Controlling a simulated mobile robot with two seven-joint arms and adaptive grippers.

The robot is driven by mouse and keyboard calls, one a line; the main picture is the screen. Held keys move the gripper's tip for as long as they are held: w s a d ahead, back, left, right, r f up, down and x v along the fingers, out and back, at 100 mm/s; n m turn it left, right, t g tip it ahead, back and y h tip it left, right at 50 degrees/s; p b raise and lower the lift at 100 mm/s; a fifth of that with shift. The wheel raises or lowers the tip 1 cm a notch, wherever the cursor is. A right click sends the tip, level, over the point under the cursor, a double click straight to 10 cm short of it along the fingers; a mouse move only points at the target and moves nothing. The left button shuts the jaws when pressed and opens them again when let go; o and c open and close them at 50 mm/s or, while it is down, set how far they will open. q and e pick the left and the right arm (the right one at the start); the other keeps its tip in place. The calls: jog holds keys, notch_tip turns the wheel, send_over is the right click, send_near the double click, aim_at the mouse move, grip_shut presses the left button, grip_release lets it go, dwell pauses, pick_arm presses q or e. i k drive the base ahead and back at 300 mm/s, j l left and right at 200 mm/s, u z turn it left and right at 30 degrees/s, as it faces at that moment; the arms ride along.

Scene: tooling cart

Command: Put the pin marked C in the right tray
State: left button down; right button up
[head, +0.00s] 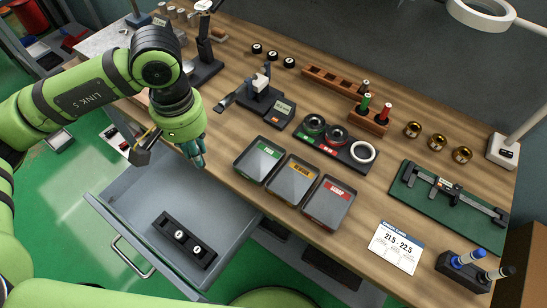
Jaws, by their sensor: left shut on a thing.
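My left gripper (198,160) points down above the open drawer's rear edge, left of the trays. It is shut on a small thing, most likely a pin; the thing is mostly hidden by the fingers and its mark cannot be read. A black block (172,234) in the drawer holds two white-topped pins (180,235), (197,250), with an empty-looking spot at its upper left end. Their letters are too small to read. Three grey trays stand on the bench: green-labelled left (246,172), yellow-labelled middle (281,190), red-labelled right tray (323,218). All look empty. My right gripper is not in view.
The open grey drawer (225,232) juts out below the bench edge. Behind the trays are a gauge with a display (282,112) and a black ring holder (347,136). A white card (396,247) and a caliper on a green mat (447,208) lie to the right.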

aim_at(260, 162)
jog(key=j+z, duration=0.15)
jog(key=z, duration=0.35)
jog(key=j+z, duration=0.15)
jog(key=z, duration=0.3)
jog(key=k+j+z, duration=0.1)
jog(key=z, duration=0.4)
jog(key=k+j, duration=0.15)
jog(key=j, duration=0.15)
jog(key=k+j, duration=0.15)
jog(key=j+z, duration=0.05)
jog(key=j, duration=0.05)
